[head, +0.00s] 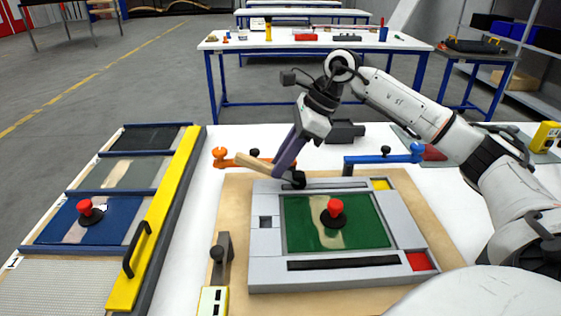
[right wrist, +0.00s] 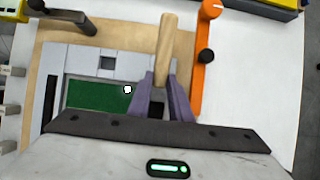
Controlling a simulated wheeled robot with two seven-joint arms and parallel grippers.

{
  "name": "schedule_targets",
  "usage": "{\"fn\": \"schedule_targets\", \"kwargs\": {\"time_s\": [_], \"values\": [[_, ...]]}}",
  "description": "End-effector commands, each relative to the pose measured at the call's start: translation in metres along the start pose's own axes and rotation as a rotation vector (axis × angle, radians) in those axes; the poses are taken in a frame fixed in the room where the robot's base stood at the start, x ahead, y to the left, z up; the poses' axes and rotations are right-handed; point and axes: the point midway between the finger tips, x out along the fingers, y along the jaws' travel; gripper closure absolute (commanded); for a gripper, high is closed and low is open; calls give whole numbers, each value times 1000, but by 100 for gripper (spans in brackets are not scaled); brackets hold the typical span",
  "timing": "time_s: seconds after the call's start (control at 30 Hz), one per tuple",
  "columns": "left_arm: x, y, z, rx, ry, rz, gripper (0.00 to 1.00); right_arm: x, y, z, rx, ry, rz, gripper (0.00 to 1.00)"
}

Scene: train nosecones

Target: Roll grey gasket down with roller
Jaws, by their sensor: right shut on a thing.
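A light grey rectangular frame (head: 268,273), apparently the grey gasket, lies flat on a wooden board around a green panel (head: 300,228). A corner of the frame also shows in the right wrist view (right wrist: 85,58). My right gripper (head: 282,164), with purple fingers, is shut on the roller, whose wooden handle (head: 256,169) points left. The roller's dark head (head: 295,180) is at the frame's far edge; I cannot tell whether it touches. In the right wrist view the handle (right wrist: 166,45) stands out between the fingers. My left gripper is not in view.
A red knob (head: 335,208) stands on the green panel. Orange (head: 226,159) and blue (head: 384,157) clamps sit at the board's far edge, a dark clamp (head: 220,256) at its left. A panel rack with a yellow bar (head: 160,215) is on the left.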

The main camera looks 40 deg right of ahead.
Motion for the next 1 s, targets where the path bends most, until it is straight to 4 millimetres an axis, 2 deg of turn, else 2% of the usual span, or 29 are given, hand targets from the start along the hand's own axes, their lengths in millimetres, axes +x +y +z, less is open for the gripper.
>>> {"fn": "schedule_targets", "kwargs": {"time_s": [1.0], "values": [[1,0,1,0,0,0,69,5,1,-2,1,2,2,100]]}}
